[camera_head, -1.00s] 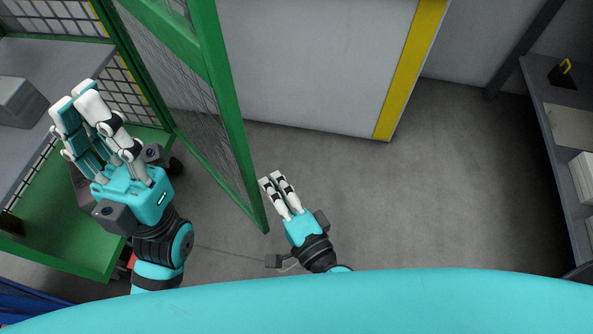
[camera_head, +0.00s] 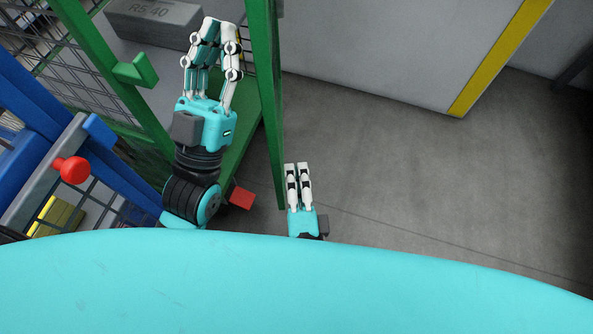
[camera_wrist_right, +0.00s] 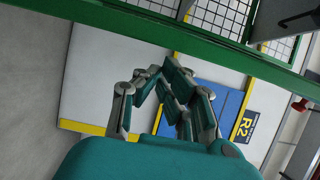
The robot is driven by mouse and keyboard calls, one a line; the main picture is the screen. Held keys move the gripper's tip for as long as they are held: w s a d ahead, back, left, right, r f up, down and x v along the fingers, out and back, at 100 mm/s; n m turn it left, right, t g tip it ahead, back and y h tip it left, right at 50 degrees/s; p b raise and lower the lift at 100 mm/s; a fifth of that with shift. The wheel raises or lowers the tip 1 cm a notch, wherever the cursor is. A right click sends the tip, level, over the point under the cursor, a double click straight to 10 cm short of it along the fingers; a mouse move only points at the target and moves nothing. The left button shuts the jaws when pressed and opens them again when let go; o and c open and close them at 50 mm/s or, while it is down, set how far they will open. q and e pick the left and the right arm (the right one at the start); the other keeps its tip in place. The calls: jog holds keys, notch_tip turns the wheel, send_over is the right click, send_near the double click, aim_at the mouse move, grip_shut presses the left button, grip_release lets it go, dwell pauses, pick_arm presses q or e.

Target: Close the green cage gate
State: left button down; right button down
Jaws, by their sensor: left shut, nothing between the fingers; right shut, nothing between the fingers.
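The green cage gate (camera_head: 268,100) shows almost edge-on in the head view, as a tall green frame standing out from the cage. The green cage (camera_head: 110,75) with its mesh is on the left. My left gripper (camera_head: 222,28) is shut and empty, over the cage opening to the left of the gate. My right gripper (camera_head: 297,168) is shut and empty, just right of the gate's lower end; I cannot tell whether it touches. In the right wrist view, the right gripper (camera_wrist_right: 155,75) is below a green bar (camera_wrist_right: 190,45) that crosses the picture.
A grey box (camera_head: 155,22) lies on a shelf inside the cage. A blue frame with a red knob (camera_head: 74,170) stands close at the left. A pale block with a yellow edge (camera_head: 500,55) stands at the back. The grey floor (camera_head: 400,170) on the right is clear.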

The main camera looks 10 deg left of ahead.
pick_arm(q)
jog(key=shift+w+a+f+g+y, duration=0.25)
jog(key=shift+a+f+g+y, duration=0.05)
jog(key=shift+a+f, duration=0.2)
pick_arm(e)
jog(key=shift+s+a, duration=0.15)
jog(key=shift+a, duration=0.45)
